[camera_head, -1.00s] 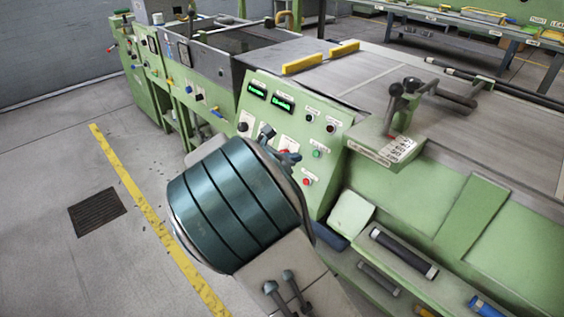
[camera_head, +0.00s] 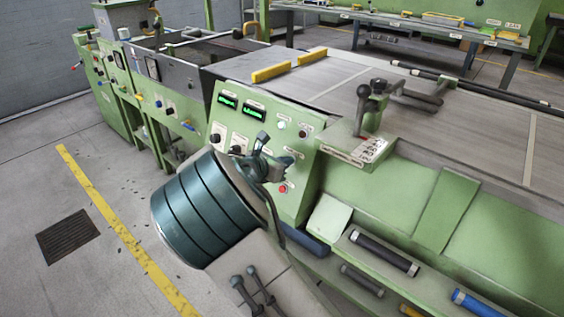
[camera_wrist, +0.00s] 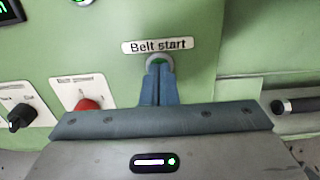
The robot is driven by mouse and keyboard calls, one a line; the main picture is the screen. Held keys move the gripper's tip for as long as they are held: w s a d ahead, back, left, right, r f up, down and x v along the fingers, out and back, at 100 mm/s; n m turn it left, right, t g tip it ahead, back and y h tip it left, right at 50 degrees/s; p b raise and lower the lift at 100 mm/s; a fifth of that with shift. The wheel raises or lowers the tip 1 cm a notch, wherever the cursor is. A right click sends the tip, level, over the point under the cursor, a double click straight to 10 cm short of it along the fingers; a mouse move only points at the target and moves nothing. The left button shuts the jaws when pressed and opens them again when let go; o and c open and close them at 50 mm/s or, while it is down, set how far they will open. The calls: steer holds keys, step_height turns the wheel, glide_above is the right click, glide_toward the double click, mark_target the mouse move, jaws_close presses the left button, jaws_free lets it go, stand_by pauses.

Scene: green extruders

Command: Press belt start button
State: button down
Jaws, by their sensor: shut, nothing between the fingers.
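My gripper (camera_wrist: 159,68) is shut and empty. Its blue-grey fingertips overlap the lower part of the button in that view; I cannot tell whether they touch it. In the head view my gripper (camera_head: 284,165) is in front of the right side of the sloped green control panel (camera_head: 233,128). It hides the button there.
A red button (camera_head: 283,188) sits below my gripper on the panel. In the wrist view a red knob (camera_wrist: 88,104) and a black knob (camera_wrist: 22,118) lie to the left. A lever (camera_head: 364,105) stands on the machine to the right of the panel.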

steer(key=shift+w+d+f, duration=0.15)
steer(key=shift+w+d, duration=0.15)
steer(key=shift+d, duration=0.2)
steer(key=shift+s+a+r+p, duration=0.15)
steer(key=shift+a+r+p, duration=0.1)
steer(key=shift+p, duration=0.1)
steer(key=p+v, duration=0.3)
steer(key=v, duration=1)
steer(key=shift+s+a, duration=0.3)
steer(key=shift+a, duration=0.1)
